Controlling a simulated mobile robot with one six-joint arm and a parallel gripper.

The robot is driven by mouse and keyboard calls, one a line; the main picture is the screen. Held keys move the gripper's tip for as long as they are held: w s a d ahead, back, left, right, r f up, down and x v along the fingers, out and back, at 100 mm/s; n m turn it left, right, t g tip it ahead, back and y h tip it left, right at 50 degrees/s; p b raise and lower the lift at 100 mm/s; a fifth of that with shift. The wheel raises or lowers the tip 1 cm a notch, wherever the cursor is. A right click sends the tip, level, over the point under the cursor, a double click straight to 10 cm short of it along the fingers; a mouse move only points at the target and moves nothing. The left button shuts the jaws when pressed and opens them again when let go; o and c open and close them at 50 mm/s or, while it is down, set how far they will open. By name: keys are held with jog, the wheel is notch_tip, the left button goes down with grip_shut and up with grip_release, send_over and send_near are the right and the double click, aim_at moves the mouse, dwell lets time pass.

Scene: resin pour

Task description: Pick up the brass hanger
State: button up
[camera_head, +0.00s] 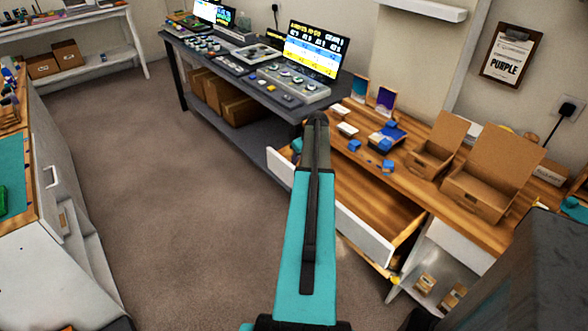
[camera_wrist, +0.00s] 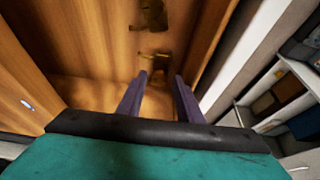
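In the wrist view, the two dark fingers of my gripper (camera_wrist: 160,78) are apart, pointing into a wooden drawer (camera_wrist: 85,55). A small brass-coloured piece (camera_wrist: 155,56), which looks like the brass hanger, lies just beyond and roughly between the fingertips. Its lower part is dim, and I cannot tell whether the fingers touch it. A second, darker brass-coloured piece (camera_wrist: 152,14) lies farther up at the top edge. In the head view, the open drawer (camera_head: 372,243) shows behind my teal arm, which hides my gripper and the brass pieces.
The drawer's white front (camera_head: 300,195) stands out from the wooden workbench (camera_head: 470,228). Open cardboard boxes (camera_head: 482,195) and small blue items sit on the bench. A dark table (camera_head: 225,88) with screens stands behind. The carpet floor (camera_head: 165,160) to the left is clear.

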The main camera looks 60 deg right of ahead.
jog(key=shift+p+x, duration=0.8)
jog(key=shift+x, duration=1.65)
jog(key=shift+w, duration=0.1)
jog(key=shift+c, duration=0.5)
grip_shut()
